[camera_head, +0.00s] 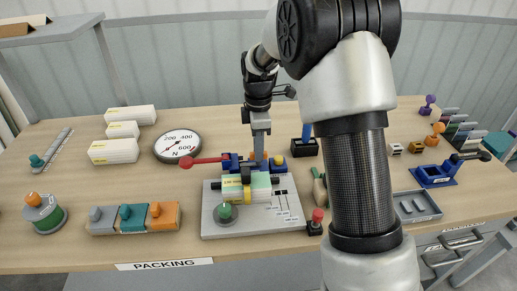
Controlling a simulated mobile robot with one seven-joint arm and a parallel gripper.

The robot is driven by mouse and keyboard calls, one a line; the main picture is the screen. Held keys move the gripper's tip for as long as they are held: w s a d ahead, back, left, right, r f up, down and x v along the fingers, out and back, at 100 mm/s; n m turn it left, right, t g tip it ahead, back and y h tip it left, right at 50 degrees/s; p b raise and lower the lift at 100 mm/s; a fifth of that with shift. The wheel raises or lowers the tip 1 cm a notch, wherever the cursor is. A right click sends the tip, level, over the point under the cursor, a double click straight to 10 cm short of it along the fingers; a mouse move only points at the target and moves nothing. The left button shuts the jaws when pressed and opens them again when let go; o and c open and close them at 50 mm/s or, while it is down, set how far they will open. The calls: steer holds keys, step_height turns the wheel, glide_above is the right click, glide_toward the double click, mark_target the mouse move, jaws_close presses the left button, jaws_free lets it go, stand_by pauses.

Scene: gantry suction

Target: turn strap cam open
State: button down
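A grey base plate (225,227) stands at the front middle of the table. A pale green and white block (262,183) lies on it with a yellow and black band (245,188) across it. Behind the block is a blue mechanism (233,160) with a red lever (208,160) that points left and ends in a red knob (186,162). This looks like the strap cam. My gripper (260,158) points down just right of the blue mechanism and behind the block. Its fingertips are partly hidden, so I cannot tell whether it touches anything or is open.
A round dial (178,146) and white boxes (114,151) stand to the left. Coloured blocks (134,217) lie front left. A red-topped post (317,216) stands right of the plate. My arm hides part of the table right of centre. Bare table lies between the dial and the coloured blocks.

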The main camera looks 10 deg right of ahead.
steer(key=shift+m, duration=0.4)
steer(key=m+p, duration=0.1)
steer(key=m, duration=0.1)
steer(key=shift+r+m+p, duration=0.15)
steer(key=shift+m+p, duration=0.25)
steer(key=m+p, duration=0.1)
steer(key=m, duration=0.4)
steer(key=shift+p, duration=0.35)
steer(key=m+p, duration=0.1)
steer(key=m, duration=0.4)
steer(key=m+p, duration=0.1)
steer(key=m, duration=0.3)
steer(key=shift+m, duration=0.3)
steer(key=c, duration=1.7)
jaws_free()
